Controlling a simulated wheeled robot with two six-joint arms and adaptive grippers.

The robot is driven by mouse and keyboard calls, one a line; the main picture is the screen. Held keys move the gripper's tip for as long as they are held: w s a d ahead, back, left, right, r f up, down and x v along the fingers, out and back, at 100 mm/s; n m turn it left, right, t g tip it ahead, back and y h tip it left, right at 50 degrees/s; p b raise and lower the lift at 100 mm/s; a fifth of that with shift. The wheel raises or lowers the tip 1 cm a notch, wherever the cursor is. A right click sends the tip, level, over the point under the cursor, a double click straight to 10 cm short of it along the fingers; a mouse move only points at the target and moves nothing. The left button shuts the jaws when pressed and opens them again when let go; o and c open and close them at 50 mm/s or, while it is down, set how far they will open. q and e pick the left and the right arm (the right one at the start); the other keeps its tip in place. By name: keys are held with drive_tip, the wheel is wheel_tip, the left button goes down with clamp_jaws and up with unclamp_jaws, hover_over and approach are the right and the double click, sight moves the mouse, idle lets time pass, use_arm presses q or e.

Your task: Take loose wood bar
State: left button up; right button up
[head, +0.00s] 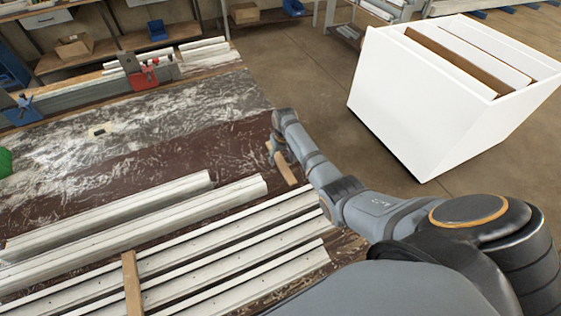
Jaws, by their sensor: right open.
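A short loose wood bar (286,170) lies on the brown, white-streaked bench top near the right ends of the white profiles. My right arm reaches in from the lower right. My right gripper (275,149) is at the far end of the bar, small and partly hidden by its own wrist. It is open; whether its fingers touch the bar I cannot tell. A second wood bar (131,285) lies across the white profiles at the lower left. My left gripper is out of view.
Several long white profiles (230,242) fill the near bench. Red (144,77) and blue (22,112) clamps stand at the back left. A white bin (395,100) holding panels stands on the floor to the right. The bench middle (110,165) is mostly clear.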

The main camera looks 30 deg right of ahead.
drive_tip(key=shift+w+f, duration=0.15)
drive_tip(key=shift+f, duration=0.6)
drive_tip(key=c, duration=0.7)
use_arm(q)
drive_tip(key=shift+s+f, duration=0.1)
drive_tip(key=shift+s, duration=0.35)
use_arm(e)
clamp_jaws()
drive_tip(key=shift+r, duration=0.55)
drive_tip(key=r, duration=0.3)
drive_tip(key=shift+s+a, duration=0.2)
drive_tip(key=shift+s, duration=0.1)
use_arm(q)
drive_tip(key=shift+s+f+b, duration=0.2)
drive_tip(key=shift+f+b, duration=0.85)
use_arm(e)
drive_tip(key=s+a+r, duration=0.7)
drive_tip(key=s+r, duration=0.2)
drive_tip(key=s, duration=0.2)
drive_tip(key=shift+a, duration=0.25)
